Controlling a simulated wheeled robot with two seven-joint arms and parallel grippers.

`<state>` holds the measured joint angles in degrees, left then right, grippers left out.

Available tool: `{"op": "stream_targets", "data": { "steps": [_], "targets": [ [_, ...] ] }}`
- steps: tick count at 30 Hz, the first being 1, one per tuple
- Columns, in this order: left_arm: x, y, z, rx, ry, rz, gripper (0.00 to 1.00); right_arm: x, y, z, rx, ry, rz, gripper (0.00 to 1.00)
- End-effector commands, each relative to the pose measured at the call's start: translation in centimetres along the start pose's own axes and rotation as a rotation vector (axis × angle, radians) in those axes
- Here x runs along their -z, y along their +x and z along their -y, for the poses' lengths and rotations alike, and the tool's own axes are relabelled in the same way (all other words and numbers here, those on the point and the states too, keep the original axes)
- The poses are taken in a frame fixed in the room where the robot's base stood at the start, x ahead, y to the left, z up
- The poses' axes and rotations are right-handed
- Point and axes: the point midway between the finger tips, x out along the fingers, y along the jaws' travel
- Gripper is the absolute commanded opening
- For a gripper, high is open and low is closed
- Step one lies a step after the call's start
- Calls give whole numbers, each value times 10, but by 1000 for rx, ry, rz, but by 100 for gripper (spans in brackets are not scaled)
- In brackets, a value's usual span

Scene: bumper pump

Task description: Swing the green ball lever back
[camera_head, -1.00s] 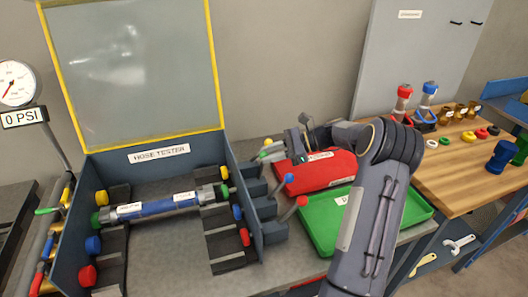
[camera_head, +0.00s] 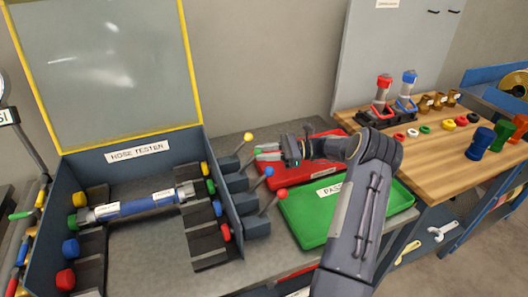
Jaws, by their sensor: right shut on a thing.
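The green ball lever (camera_head: 257,152) is in the bank of levers on the right side of the hose tester (camera_head: 137,152). Its ball shows at the fingertips of my right gripper (camera_head: 268,152), which is shut on it from the right. The fingers hide part of the ball and its rod. The green ball stands roughly in line between the yellow ball lever (camera_head: 248,137) behind it and the blue ball lever (camera_head: 268,171) in front. The red ball lever (camera_head: 281,194) is nearest the front. My left gripper is not in view.
A red tray (camera_head: 272,176) and a green tray (camera_head: 305,232) lie under and beside my right arm. The tester's clear yellow-framed lid stands open, with a blue hose (camera_head: 140,206) inside. A wooden bench (camera_head: 440,180) with fittings stands at right.

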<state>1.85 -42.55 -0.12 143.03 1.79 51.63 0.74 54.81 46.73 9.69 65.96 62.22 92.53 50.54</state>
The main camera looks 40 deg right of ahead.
Motion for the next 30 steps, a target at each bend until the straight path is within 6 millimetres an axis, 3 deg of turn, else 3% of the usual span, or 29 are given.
{"op": "stream_targets", "data": {
  "steps": [1,12,13,15,24,30],
  "targets": [
    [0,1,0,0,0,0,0,8,-1,-2,-1,10,-13,0],
    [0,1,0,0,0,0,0,10,-1,-2,-1,14,-14,0],
    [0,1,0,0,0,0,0,10,-1,-2,-1,14,-14,29],
    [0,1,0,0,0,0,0,9,-1,-2,-1,13,-13,35],
    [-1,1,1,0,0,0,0,6,-3,-1,-1,7,-8,35],
    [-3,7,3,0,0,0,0,8,-31,-1,2,6,-10,35]
  ]
}}
